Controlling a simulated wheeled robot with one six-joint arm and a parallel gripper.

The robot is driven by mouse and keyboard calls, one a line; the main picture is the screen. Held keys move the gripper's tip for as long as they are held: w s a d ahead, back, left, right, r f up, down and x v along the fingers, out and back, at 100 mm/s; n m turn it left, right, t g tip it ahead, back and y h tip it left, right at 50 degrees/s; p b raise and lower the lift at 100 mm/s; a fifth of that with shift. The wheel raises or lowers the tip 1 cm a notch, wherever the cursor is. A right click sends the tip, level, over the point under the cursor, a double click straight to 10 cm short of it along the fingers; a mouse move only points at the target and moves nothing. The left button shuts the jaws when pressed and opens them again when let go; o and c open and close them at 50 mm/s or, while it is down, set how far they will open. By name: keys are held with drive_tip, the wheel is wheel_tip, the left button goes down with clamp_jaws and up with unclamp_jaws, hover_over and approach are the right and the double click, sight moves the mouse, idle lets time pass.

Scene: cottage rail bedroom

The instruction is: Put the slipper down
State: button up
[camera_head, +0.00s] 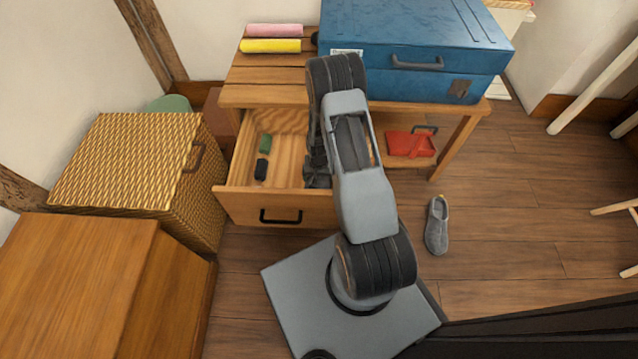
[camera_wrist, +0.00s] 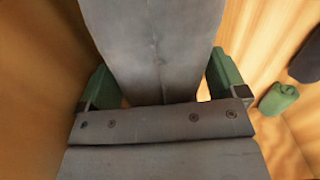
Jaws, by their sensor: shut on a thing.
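My gripper (camera_head: 318,172) is down inside the open drawer (camera_head: 240,207), in its right part, partly hidden by my arm. In the wrist view its green finger pads (camera_wrist: 162,80) stand on both sides of a grey slipper (camera_wrist: 155,35) and are shut on it. Only part of this slipper shows, over light wood; I cannot tell whether it touches the drawer bottom. My arm hides it in the head view. Another grey slipper (camera_head: 437,225) lies on the floor to the right.
A green item (camera_head: 265,143) and a black item (camera_head: 261,169) lie in the drawer's left part. A blue case (camera_head: 415,40) and pink (camera_head: 275,30) and yellow (camera_head: 270,46) rolls are on the table top. A wicker basket (camera_head: 130,165) stands left. A red item (camera_head: 408,143) lies under the table.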

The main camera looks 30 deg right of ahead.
drive_tip(key=shift+f+b, duration=0.8)
drive_tip(key=shift+f, duration=1.25)
drive_tip(key=shift+f, duration=0.1)
drive_tip(key=o, duration=0.7)
drive_tip(key=shift+c, duration=0.2)
wheel_tip(320, 180, up, 12)
drive_tip(key=p, duration=0.5)
